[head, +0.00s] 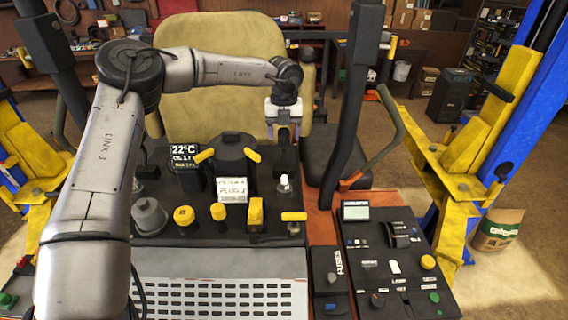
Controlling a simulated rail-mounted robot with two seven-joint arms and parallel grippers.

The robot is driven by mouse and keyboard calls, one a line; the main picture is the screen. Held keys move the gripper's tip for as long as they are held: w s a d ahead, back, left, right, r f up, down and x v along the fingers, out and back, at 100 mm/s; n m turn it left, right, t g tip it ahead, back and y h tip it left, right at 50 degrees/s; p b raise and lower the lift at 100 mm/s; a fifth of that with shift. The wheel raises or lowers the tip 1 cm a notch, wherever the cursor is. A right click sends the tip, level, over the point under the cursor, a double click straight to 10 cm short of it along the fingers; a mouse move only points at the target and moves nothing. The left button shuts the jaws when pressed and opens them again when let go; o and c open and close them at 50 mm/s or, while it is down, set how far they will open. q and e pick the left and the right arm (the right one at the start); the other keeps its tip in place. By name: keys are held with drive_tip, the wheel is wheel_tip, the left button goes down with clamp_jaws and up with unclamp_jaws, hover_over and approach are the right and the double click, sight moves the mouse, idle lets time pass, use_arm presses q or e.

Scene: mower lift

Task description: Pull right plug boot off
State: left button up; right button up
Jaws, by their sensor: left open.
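My left gripper (284,131) points down over the right side of the dark mower deck. Its fingers are apart, and I see nothing held between them. A small upright post with a white tip (284,182) stands on the deck just below the gripper, apart from it. It looks like the right spark plug; I cannot make out a boot on it. A dark upright piece (147,168) stands on the left side of the deck. My right gripper is not in view.
A dark round housing with a white label (232,189) and yellow handles stands left of the gripper. A small display (187,155), yellow knobs (184,215) and a control console (395,265) are nearby. A yellow seat (215,75) is behind. Yellow lift posts (465,130) flank the mower.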

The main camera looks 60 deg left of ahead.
use_arm(q)
drive_tip(key=shift+r+p, duration=1.75)
drive_tip(key=shift+r, duration=1.8)
